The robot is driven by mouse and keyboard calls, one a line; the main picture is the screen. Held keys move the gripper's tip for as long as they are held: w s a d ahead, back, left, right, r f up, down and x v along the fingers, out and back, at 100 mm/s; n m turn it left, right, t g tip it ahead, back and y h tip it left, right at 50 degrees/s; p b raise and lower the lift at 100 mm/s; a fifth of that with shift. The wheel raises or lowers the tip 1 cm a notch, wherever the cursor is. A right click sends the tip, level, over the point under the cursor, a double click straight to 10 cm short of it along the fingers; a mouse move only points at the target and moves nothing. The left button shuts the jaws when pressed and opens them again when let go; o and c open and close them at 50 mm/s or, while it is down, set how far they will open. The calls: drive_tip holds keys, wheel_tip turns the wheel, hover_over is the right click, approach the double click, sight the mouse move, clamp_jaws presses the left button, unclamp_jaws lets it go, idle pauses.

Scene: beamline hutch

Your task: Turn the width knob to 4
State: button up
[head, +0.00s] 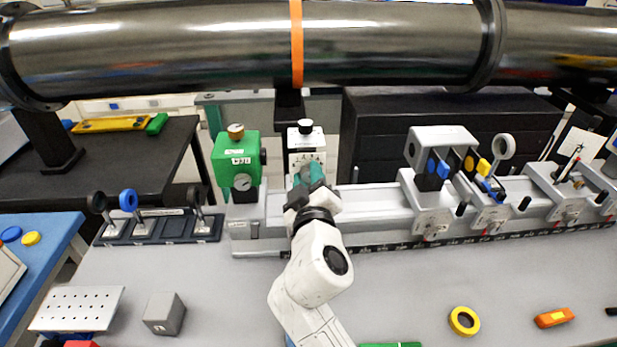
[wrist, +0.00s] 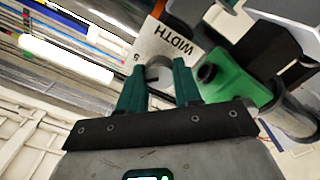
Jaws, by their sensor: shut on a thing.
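The width knob (wrist: 158,68) is a grey round knob on a white plate marked WIDTH (wrist: 166,44), seen tilted in the wrist view. A digit 5 shows beside it; the knob's pointer is hidden, so I cannot tell its setting. My gripper (head: 309,178) is at the front of the white box (head: 306,145). Its green fingers are on both sides of the knob and shut on it. In the head view the gripper hides the knob and most of the scale.
A green box (head: 236,162) with a dial stands close left of the white box. A rail (head: 375,203) with several optic mounts runs to the right. A large dark pipe (head: 400,40) crosses above. The grey bench front (head: 400,290) is mostly clear.

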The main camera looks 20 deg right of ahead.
idle(0.3)
drive_tip(key=o, duration=1)
drive_tip(key=shift+o, duration=0.2)
drive_tip(key=shift+s, duration=0.1)
drive_tip(key=b+v, duration=0.2)
drive_tip(key=v, duration=0.8)
drive_tip(key=shift+s+a, duration=0.15)
drive_tip(key=shift+s, duration=0.15)
